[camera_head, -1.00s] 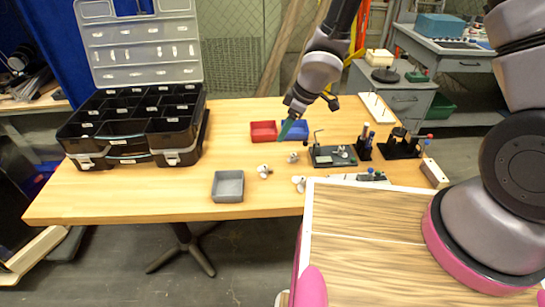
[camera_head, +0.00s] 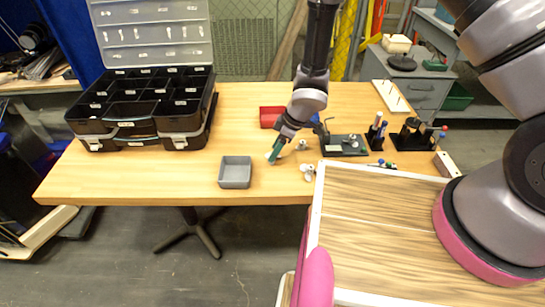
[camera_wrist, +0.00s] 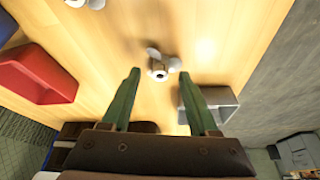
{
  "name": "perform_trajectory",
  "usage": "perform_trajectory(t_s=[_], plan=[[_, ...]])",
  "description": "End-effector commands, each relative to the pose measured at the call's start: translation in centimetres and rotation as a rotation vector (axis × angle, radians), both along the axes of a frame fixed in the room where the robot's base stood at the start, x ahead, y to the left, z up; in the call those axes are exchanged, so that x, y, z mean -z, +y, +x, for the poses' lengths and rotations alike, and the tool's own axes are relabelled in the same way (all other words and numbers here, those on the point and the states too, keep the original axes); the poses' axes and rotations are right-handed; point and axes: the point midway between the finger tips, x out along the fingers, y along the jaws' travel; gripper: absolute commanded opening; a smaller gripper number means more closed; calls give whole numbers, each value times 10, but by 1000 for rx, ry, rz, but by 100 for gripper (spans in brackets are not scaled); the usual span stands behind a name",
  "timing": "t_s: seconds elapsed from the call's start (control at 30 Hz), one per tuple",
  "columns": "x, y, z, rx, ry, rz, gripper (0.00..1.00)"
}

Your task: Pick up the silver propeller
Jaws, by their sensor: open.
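A silver-grey propeller (camera_wrist: 161,66) lies on the wooden table, centred in the wrist view just beyond my fingertips. In the head view, only a pale bit of it (camera_head: 269,157) shows beside my green fingers. My gripper (camera_head: 275,152) points down over it, open and empty; its two fingers (camera_wrist: 159,74) are spread in the wrist view. I cannot tell the exact height left between fingertips and propeller. Two other small propellers lie to the right in the head view, one farther back (camera_head: 302,145) and one near the front edge (camera_head: 309,172).
A grey tray (camera_head: 235,184) sits left of my gripper. A red bin (camera_head: 269,117) stands behind it, and a black fixture plate (camera_head: 343,151) with tool holders to the right. A black organizer (camera_head: 98,127) with its lid up fills the left side.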

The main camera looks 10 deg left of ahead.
Motion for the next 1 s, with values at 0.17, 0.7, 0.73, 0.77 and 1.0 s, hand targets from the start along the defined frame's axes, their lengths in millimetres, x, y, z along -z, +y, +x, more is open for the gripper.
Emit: perform_trajectory(t_s=[0.17,0.7,0.73,0.77,1.0], plan=[[10,4,0,0,0,0,60],[9,4,0,1,0,0,0],[9,4,0,1,0,0,0],[9,4,0,1,0,0,0],[-3,4,1,2,0,2,0]])
